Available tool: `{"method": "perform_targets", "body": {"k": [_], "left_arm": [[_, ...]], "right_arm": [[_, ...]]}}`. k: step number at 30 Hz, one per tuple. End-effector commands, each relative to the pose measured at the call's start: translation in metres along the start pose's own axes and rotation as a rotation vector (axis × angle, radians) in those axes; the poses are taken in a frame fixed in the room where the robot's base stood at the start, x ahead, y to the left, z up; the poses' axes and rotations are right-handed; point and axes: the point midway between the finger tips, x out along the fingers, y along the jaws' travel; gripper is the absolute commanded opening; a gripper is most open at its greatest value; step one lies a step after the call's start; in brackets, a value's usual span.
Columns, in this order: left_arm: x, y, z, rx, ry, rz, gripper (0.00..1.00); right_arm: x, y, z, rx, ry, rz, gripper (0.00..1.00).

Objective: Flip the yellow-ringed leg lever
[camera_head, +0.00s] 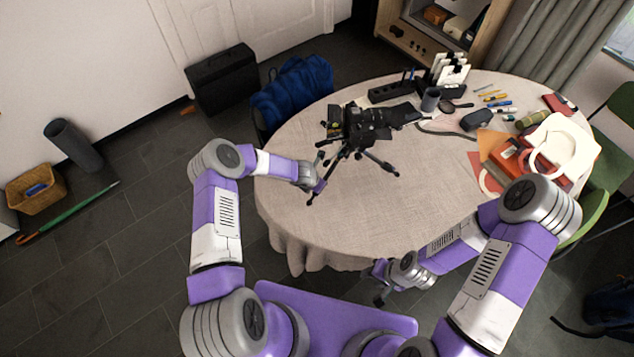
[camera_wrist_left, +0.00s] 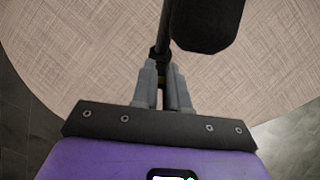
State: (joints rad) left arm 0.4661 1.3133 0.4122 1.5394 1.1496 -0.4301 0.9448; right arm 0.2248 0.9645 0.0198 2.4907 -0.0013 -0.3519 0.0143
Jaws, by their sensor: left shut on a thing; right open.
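A black tripod (camera_head: 345,150) with a camera (camera_head: 368,124) on top stands on the round table, its legs spread. My left gripper (camera_head: 320,173) is at the tripod's near left leg. In the left wrist view, its grey fingers (camera_wrist_left: 162,85) are shut on a small dark part (camera_wrist_left: 160,57) on the thin leg (camera_wrist_left: 165,25). I cannot tell whether this part is the lever, and no yellow ring shows clearly. A thick black piece (camera_wrist_left: 207,22) hangs beside the leg. My right gripper (camera_head: 380,284) is open and empty, off the table's front edge.
The cloth-covered table (camera_head: 300,220) is bare in front and to the left of the tripod. A grey cup (camera_head: 430,99), a black pouch (camera_head: 476,120), pens and red and orange papers crowd its right side. A chair with a blue cloth (camera_head: 292,92) stands behind left.

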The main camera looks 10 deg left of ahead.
Motion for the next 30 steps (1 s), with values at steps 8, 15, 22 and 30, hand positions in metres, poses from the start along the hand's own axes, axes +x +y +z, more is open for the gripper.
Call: {"method": "perform_targets", "body": {"k": [8,15,22,30], "left_arm": [[-0.001,0.001,0.001,0.0,-0.001,0.002,0.23],[0.0,0.0,0.0,0.0,-0.001,0.001,0.39],[-0.005,0.001,0.001,0.001,-0.002,0.001,0.39],[-0.043,0.002,0.001,0.002,-0.002,0.003,0.39]], "right_arm": [[0.0,0.0,0.0,0.0,0.0,0.0,0.43],[0.0,0.0,0.0,0.0,0.0,0.0,0.43],[0.0,0.0,0.0,0.0,0.0,0.0,0.43],[0.002,0.001,0.0,0.0,0.0,0.0,0.43]]}}
